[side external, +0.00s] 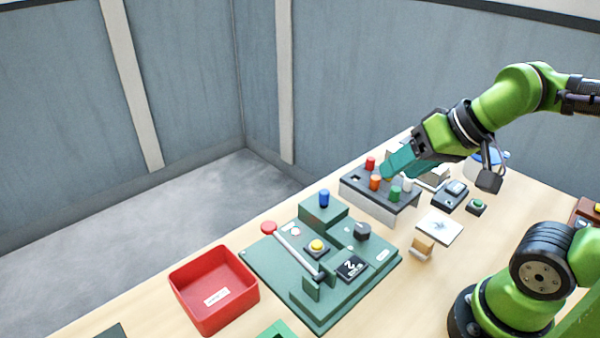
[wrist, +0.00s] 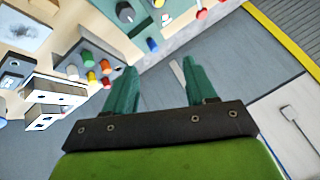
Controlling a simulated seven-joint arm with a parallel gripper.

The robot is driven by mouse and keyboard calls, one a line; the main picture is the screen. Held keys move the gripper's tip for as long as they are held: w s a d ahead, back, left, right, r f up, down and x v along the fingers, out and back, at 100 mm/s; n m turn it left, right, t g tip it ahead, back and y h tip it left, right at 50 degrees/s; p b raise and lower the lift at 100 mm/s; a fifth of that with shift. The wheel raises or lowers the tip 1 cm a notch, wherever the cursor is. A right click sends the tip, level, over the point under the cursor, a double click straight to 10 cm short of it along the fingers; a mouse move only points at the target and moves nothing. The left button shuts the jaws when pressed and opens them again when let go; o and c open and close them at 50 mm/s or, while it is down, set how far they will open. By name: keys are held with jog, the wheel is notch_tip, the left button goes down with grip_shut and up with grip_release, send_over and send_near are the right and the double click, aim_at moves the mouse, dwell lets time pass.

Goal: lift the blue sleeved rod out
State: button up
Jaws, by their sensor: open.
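The blue sleeved rod (side external: 324,198) stands upright in a raised green block (side external: 318,212) on the green station, in the side external view. A small blue rod end also shows in the wrist view (wrist: 152,45), near its top edge. My gripper (side external: 390,172) has teal fingers and is over the dark rod rack, to the right of and behind the blue rod. In the wrist view my gripper (wrist: 159,68) is open, with its fingers spread and nothing between them.
The dark rack (side external: 352,190) holds red, orange, green and white rods close to my fingers. The green station (side external: 270,258) carries a red-knobbed lever (side external: 297,251), a yellow button (side external: 316,245) and a dark knob (side external: 363,232). A red bin (side external: 213,289) stands in front to the left.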

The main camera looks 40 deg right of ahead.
jog(key=n+g, duration=0.3)
jog(key=n, duration=0.6)
send_near(324, 191)
jog(key=x, duration=0.4)
jog(key=shift+s+a, duration=0.1)
jog(key=shift+s, duration=0.2)
jog(key=shift+w+x, duration=0.15)
jog(key=shift+x, duration=1.4)
jog(key=shift+w+x, duration=0.1)
jog(key=shift+x, duration=1.5)
jog(key=shift+r, duration=0.1)
grip_shut()
